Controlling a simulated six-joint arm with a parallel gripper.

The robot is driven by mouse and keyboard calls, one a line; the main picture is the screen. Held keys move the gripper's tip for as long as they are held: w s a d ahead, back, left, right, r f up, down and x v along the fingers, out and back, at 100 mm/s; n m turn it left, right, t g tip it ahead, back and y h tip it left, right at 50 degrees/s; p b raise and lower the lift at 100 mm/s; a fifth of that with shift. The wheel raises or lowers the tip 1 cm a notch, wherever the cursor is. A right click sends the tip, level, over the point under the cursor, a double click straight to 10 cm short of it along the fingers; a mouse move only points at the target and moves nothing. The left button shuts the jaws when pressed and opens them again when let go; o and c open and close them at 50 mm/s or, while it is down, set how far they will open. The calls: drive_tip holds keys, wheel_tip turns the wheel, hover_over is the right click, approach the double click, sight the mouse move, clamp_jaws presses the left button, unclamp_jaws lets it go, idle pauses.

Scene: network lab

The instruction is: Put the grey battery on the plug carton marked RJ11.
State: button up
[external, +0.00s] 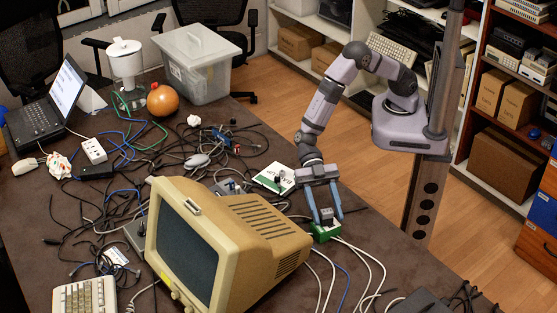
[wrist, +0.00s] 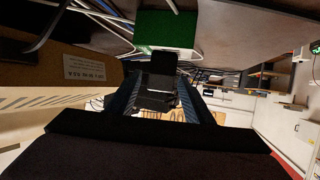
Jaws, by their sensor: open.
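My gripper (external: 326,219) points down at the front right of the table, its two fingers apart. A small grey block (external: 327,213), apparently the grey battery, stands between the fingers, at the top of a green carton (external: 325,234). In the wrist view the block (wrist: 162,66) looks dark between the fingers, with the green carton (wrist: 167,30) beyond it. Whether a finger touches the block is unclear. A white and green carton (external: 267,183) lies behind and left, with a small dark item on it. I cannot read RJ11 on either carton.
A beige monitor (external: 235,240) stands close to the left of my gripper. White cables run over the table in front of the green carton.

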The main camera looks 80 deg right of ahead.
drive_tip(key=shift+r, duration=0.15)
drive_tip(key=v, duration=1.2)
drive_tip(key=shift+b, duration=0.3)
drive_tip(key=shift+w, duration=0.15)
